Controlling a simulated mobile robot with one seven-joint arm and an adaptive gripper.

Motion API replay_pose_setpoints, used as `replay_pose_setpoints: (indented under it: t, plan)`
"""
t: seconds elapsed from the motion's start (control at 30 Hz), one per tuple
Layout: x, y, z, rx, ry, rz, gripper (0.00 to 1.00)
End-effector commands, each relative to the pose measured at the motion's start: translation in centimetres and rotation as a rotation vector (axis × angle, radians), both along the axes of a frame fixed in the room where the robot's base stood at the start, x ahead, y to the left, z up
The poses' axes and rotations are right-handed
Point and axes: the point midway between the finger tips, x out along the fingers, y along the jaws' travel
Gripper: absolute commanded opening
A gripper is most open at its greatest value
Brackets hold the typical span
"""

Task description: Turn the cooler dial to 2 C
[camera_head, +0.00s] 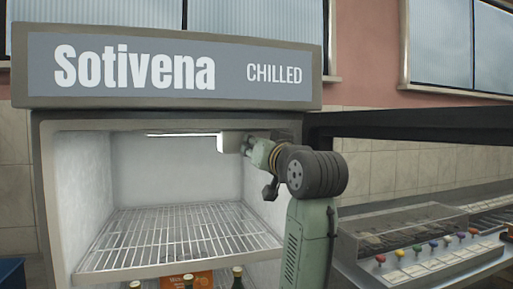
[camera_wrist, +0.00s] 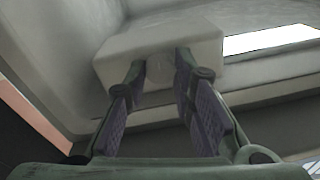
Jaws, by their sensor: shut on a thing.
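The cooler (camera_head: 37,200) stands open at the left of the head view, under a "Sotivena CHILLED" sign (camera_head: 170,75). A pale control box (camera_head: 230,139) hangs under its ceiling at the upper right. In the wrist view the same box (camera_wrist: 122,50) bears a pale round dial (camera_wrist: 160,72) on its near face. My gripper (camera_wrist: 160,62) has its fingertips on both sides of the dial and is shut on it. In the head view my gripper (camera_head: 248,147) reaches in to the box from the right. I cannot read any dial mark or temperature number.
A lit lamp strip (camera_wrist: 270,40) runs beside the box. A wire shelf (camera_head: 175,238) lies below my gripper, with bottles (camera_head: 237,278) under it.

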Motion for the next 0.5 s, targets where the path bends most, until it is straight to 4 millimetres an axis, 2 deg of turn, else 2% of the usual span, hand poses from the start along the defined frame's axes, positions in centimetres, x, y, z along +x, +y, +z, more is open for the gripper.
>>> replay_pose_setpoints:
  t: [0.2,0.23,0.37,0.5]
  plan:
    - [-0.02,0.03,-0.03,0.0,0.001,0.001,0.0]
    - [-0.02,0.03,-0.03,0.0,0.001,0.001,0.24]
    - [-0.02,0.03,-0.02,0.0,0.001,0.001,0.32]
    - [0.0,0.01,-0.02,-0.001,0.0,0.001,0.32]
